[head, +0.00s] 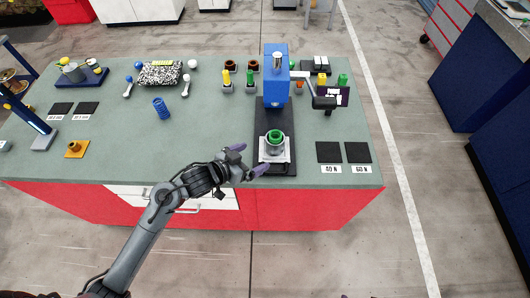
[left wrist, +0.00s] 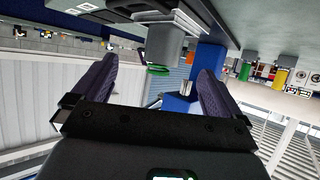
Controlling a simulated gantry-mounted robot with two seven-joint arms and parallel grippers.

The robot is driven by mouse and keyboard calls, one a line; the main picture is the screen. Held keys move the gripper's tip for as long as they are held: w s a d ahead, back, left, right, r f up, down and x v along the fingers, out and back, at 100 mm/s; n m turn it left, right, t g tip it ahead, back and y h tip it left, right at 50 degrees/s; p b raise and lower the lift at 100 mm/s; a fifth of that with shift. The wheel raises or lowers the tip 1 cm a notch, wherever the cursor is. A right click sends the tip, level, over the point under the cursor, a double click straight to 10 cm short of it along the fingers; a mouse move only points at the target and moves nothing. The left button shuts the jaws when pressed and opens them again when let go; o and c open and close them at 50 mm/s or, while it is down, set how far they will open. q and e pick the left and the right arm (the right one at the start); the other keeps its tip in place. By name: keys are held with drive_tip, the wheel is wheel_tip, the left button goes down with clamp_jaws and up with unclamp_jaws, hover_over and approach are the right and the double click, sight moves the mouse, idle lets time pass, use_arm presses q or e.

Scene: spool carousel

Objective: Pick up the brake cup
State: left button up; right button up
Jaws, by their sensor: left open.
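What I take for the brake cup (head: 276,149) is a grey cup with a green ring at its top. It stands upright on a white plate (head: 264,158) at the base of the blue press (head: 276,80). My left gripper (head: 249,159) is open and empty, just left of the cup, its purple fingers pointing toward it. In the left wrist view the picture is upside down. There the grey cup (left wrist: 165,47) with its green ring (left wrist: 158,70) shows beyond and between the open fingers (left wrist: 158,76). My right gripper is not in view.
Two black pads (head: 329,152) with labels lie right of the press. The press lever (head: 324,102) sticks out to the right above. A blue spring (head: 160,107) and an orange part (head: 75,148) stand to the left.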

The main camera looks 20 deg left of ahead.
sight(268, 145)
use_arm(q)
drive_tip(key=shift+w+a+f+t+b, duration=0.1)
drive_tip(key=shift+w+f+t+b, duration=0.1)
drive_tip(key=shift+w+b, duration=0.35)
drive_tip(key=shift+w+f+t+b, duration=0.1)
drive_tip(key=shift+w+t+b, duration=0.1)
drive_tip(key=shift+w+b, duration=0.3)
drive_tip(key=x, duration=0.4)
drive_tip(key=shift+w+r+b, duration=0.15)
drive_tip(key=shift+b, duration=0.15)
drive_tip(key=shift+x, duration=1)
drive_tip(key=shift+b+x, duration=0.5)
drive_tip(key=shift+x, duration=1.65)
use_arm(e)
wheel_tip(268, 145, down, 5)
use_arm(q)
drive_tip(key=shift+c, duration=0.3)
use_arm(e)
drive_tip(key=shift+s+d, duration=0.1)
use_arm(q)
drive_tip(key=c, duration=1.1)
